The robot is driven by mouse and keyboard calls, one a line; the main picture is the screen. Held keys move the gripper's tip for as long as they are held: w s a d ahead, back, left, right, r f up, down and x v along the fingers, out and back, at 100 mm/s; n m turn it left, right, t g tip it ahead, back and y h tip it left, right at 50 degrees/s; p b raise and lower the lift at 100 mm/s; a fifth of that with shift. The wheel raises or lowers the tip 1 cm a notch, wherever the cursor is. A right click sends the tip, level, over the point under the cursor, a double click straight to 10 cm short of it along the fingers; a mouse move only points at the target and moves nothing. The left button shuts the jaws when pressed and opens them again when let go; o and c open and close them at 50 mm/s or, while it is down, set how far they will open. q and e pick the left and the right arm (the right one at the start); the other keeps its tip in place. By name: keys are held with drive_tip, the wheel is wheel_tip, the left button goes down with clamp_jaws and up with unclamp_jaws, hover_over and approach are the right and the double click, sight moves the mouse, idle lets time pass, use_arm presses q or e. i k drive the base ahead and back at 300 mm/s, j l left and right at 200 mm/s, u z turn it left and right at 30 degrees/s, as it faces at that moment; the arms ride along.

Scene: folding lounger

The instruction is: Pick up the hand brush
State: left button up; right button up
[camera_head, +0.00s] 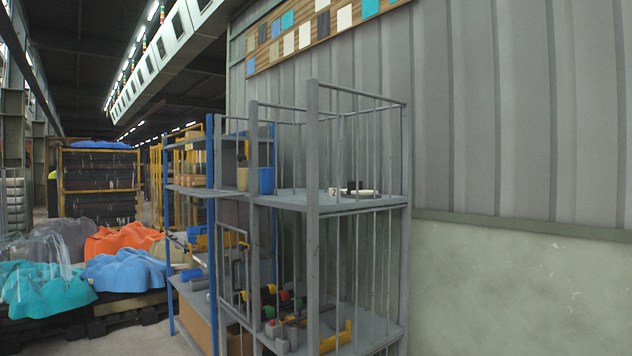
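I cannot clearly pick out a hand brush in the head view. A small black and white item (353,190) lies on the upper shelf of the grey metal rack (313,205), too small to identify. Several small red, black, green and yellow items (275,302) lie on the lower shelf, partly hidden by the rack's bars. Neither of my grippers is in view.
The rack has upright bars and posts along its sides. Blue and tan containers (265,181) stand on its upper level. A plain wall (510,290) is at right. Cloth-like heaps in teal (45,288), blue (125,270) and orange (122,238) lie at left.

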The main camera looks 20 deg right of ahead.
sight(199, 182)
drive_tip(key=i+j+z, duration=0.4)
drive_tip(key=z, duration=0.15)
drive_tip(key=i+j+z, duration=0.25)
drive_tip(key=j, duration=0.2)
drive_tip(key=j+z, duration=0.3)
drive_tip(key=i+j+z, duration=0.25)
drive_tip(key=j, duration=0.15)
drive_tip(key=i+j, duration=0.1)
drive_tip(key=j, duration=0.75)
drive_tip(key=i+j+z, duration=0.1)
drive_tip(key=j, duration=0.75)
drive_tip(key=i+j+z, duration=0.1)
drive_tip(key=j, duration=0.75)
